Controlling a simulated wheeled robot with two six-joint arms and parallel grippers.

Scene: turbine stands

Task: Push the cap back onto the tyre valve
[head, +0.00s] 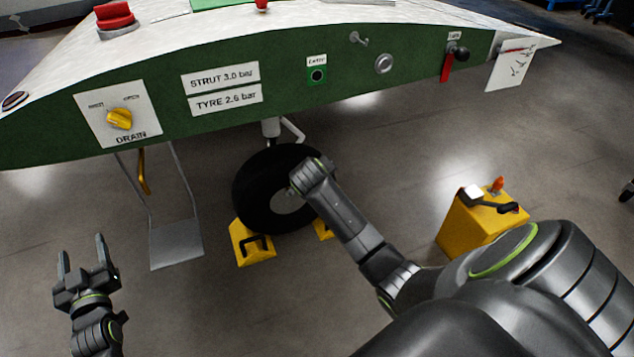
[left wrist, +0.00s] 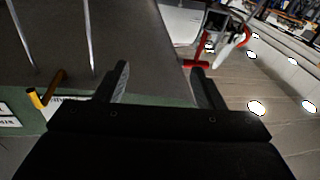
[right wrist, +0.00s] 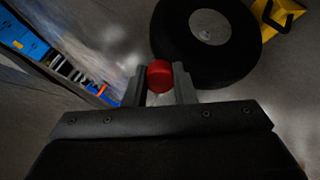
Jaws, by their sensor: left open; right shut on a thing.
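The black tyre (head: 262,187) stands on the floor under the green panel, with a grey hub. It also shows in the right wrist view (right wrist: 180,45). My right gripper (head: 312,172) is in front of the tyre in the head view. In the right wrist view it is shut on a red cap (right wrist: 159,76) between its fingertips, with the tyre just beyond. I cannot tell whether the cap touches the tyre. The valve is not visible. My left gripper (head: 82,258) is open and empty at the lower left, away from the tyre.
Yellow chocks (head: 252,243) sit at the tyre's foot. A grey step (head: 176,246) hangs from the panel on the left. A yellow box (head: 475,222) with a black handle stands on the right. The green panel (head: 220,125) overhangs the tyre. Floor between is clear.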

